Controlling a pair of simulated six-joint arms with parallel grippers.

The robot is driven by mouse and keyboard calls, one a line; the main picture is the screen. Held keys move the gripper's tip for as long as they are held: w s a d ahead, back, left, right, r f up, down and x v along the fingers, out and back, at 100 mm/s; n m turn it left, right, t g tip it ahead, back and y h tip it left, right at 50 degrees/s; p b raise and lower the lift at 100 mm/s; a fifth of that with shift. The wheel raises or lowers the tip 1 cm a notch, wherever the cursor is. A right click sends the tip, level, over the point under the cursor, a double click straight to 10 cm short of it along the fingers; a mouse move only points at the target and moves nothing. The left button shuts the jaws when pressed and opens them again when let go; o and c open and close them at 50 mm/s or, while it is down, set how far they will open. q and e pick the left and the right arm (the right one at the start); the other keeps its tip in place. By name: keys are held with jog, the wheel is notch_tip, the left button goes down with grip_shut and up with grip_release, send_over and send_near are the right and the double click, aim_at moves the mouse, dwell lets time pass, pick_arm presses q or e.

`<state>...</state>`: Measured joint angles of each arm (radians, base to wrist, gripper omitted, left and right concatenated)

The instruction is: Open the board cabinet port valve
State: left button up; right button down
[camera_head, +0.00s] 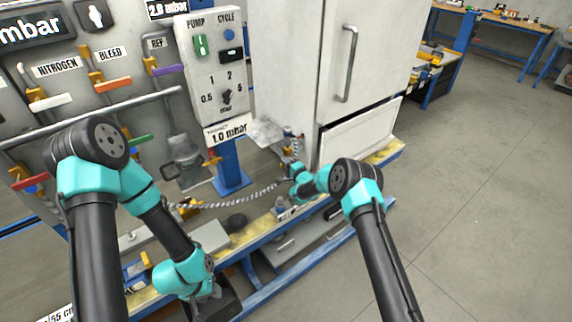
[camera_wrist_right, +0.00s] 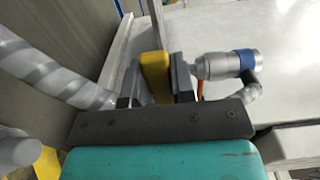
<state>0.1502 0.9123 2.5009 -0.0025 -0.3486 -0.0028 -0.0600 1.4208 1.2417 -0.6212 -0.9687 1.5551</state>
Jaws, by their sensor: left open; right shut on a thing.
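In the right wrist view, my right gripper (camera_wrist_right: 157,84) is shut on a yellow valve handle (camera_wrist_right: 154,66), with one dark finger on each side of it. A silver fitting with a blue band (camera_wrist_right: 222,64) sits just right of the fingers. In the head view, my right gripper (camera_head: 294,168) is at the lower front of the white cabinet, by the small port fitting (camera_head: 291,138); its fingers and the handle are hard to make out there. My left gripper (camera_head: 216,300) is open, low at the bottom centre, away from the valve.
A braided hose (camera_head: 235,196) runs from the left to the port area and shows in the wrist view (camera_wrist_right: 55,75). The white cabinet (camera_head: 290,60) stands behind. The gas panel with coloured levers is at left. Blue frame rails (camera_head: 290,256) run below; open floor lies right.

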jog(key=shift+f+n, duration=0.15)
jog(key=shift+n, duration=0.15)
jog(key=shift+w+d+f+n, duration=0.1)
jog(key=shift+f+n, duration=0.45)
jog(key=shift+n, duration=0.65)
jog(key=shift+w+d+f+n, duration=0.2)
jog(key=shift+f+n, duration=0.25)
jog(key=shift+n, duration=0.55)
jog(key=shift+w+d+f+n, duration=0.15)
jog(key=shift+f+n, duration=0.25)
jog(key=shift+n, duration=0.6)
jog(key=shift+s, duration=0.1)
jog(key=c, duration=1)
grip_release()
jog(key=shift+o, duration=0.2)
jog(key=shift+s, duration=0.1)
jog(key=v, duration=1.7)
jog(key=shift+d, duration=0.2)
